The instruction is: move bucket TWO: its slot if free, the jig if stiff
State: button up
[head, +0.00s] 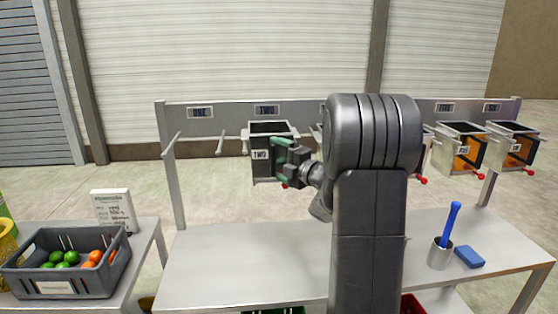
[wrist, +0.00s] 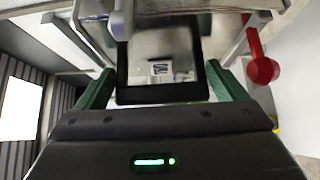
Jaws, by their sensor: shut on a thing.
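Bucket TWO (head: 263,172) is a pale metal box with a dark open top and a white "TWO" label. It is at the rack under the TWO sign (head: 266,110), roughly upright. My gripper (head: 283,154), with green fingers, is shut on its front right side. In the wrist view the green fingers of my gripper (wrist: 160,88) reach along both sides of a dark frame. A red knob (wrist: 262,70) shows at the right there. I cannot tell whether the bucket still rests on its supports. I cannot make out the jig.
Under the ONE sign (head: 200,113) are bare pegs (head: 220,143). Two more buckets (head: 460,148) (head: 512,142) hang at the right, with orange contents. A fruit crate (head: 68,280) is far left.

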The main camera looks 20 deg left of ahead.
jog(key=shift+f+b, duration=0.65)
jog(key=shift+b, duration=0.25)
jog(key=o, duration=1.2)
jog(key=shift+f, duration=0.1)
jog(key=shift+d, duration=0.15)
jog(key=b+v, duration=0.3)
jog(key=v, duration=1)
jog(key=shift+s+d, duration=0.2)
jog(key=shift+d, duration=0.05)
